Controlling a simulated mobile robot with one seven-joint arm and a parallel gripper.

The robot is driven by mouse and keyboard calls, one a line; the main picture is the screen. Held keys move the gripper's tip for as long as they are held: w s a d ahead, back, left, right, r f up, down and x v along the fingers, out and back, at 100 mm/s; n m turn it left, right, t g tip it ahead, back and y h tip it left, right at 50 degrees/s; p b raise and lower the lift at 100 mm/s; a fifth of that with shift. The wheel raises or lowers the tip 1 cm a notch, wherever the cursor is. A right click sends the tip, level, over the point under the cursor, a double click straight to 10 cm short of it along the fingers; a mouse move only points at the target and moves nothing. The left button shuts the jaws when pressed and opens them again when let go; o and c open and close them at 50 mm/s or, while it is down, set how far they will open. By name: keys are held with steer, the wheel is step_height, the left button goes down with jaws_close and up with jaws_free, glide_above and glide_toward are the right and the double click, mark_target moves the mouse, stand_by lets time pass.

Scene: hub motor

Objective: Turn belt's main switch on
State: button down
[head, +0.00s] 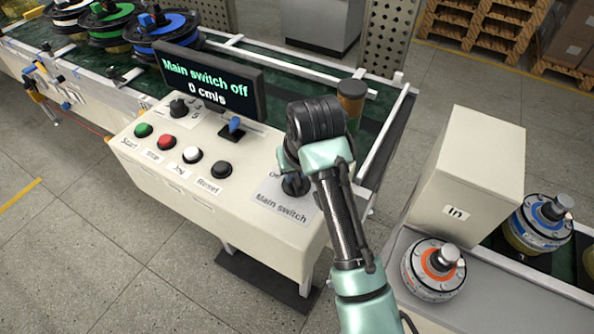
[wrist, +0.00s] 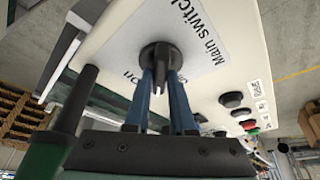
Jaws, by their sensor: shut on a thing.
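The main switch (head: 294,185) is a black rotary knob on a pale plate labelled "Main switch" on top of the cream control box (head: 220,235). In the wrist view the knob (wrist: 161,58) sits between the tips of two blue fingers. My gripper (wrist: 163,75) is shut on the knob, pointing down at it. In the head view my wrist and arm cover the fingers and part of the knob and plate. The display (head: 207,82) reads "Main switch off" and "0 cm/s".
The "In" box (head: 469,170) and an orange hub motor (head: 434,270) are at right.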

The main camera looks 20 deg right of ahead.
steer(key=shift+r+m+p, duration=0.15)
steer(key=shift+m+p, duration=0.15)
steer(key=shift+p, duration=0.3)
steer(key=shift+a+p, duration=0.1)
steer(key=shift+p, duration=0.25)
steer(key=m+h+p, duration=0.1)
steer(key=m+p, duration=0.1)
steer(key=shift+a+r+m+p, duration=0.1)
steer(key=shift+m+p, duration=0.2)
steer(key=shift+p, duration=0.1)
steer(key=m+g+h+p, duration=0.1)
steer(key=m+p, duration=0.1)
steer(key=m, duration=0.1)
steer(key=shift+w, duration=0.1)
steer(key=shift+f+m+g+h+p, duration=0.25)
steer(key=shift+m+h+p, duration=0.35)
steer(key=shift+m, duration=0.6)
steer(key=c, duration=0.8)
jaws_free()
steer(key=shift+o, duration=0.2)
